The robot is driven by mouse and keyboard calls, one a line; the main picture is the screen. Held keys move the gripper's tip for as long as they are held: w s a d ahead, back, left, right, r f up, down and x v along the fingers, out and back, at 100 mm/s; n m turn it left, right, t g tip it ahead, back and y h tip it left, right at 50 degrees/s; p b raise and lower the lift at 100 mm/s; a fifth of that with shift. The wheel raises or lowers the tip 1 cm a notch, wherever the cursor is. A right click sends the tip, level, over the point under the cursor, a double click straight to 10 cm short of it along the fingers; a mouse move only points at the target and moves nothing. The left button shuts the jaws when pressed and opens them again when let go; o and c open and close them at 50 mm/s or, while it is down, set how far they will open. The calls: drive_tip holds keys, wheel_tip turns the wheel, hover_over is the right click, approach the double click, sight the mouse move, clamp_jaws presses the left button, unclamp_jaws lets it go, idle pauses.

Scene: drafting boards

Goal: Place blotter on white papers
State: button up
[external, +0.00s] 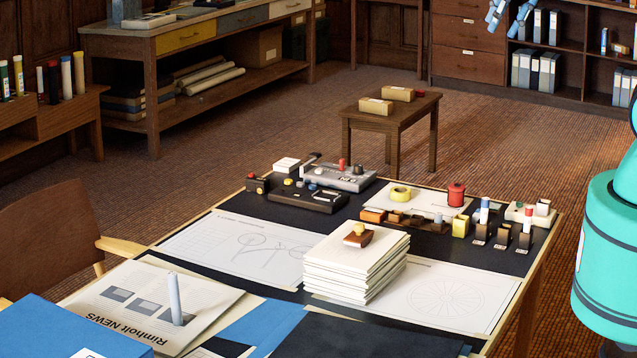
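The blotter (358,236), a small brown block with a yellow knob, rests on top of the stack of white papers (352,284). It sits near the back left part of the top sheet, knob up. The papers form a thick, slightly uneven pile on the dark drafting desk. My gripper (507,22) shows only in part at the top edge, high above the desk and well away from the blotter. Its two light blue fingers are apart, with nothing visible between them. The rest of the arm above it is out of frame.
Flat drawings (236,246) lie on both sides of the stack. Behind it are a grey device (338,178), a yellow tape roll (400,194), a red pot (456,194) and small holders. A newspaper (140,309) lies front left. My teal body stands at right.

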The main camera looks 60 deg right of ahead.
drive_tip(key=shift+n+t, duration=0.3)
drive_tip(key=shift+n, duration=0.4)
drive_tip(key=s, duration=0.3)
drive_tip(key=s+r, duration=0.1)
drive_tip(key=s, duration=0.1)
drive_tip(key=shift+s+d, duration=0.1)
drive_tip(key=shift+s, duration=0.2)
wheel_tip(320, 180, down, 7)
drive_tip(key=b, duration=0.6)
drive_tip(key=shift+r+b, duration=0.15)
drive_tip(key=shift+b, duration=0.2)
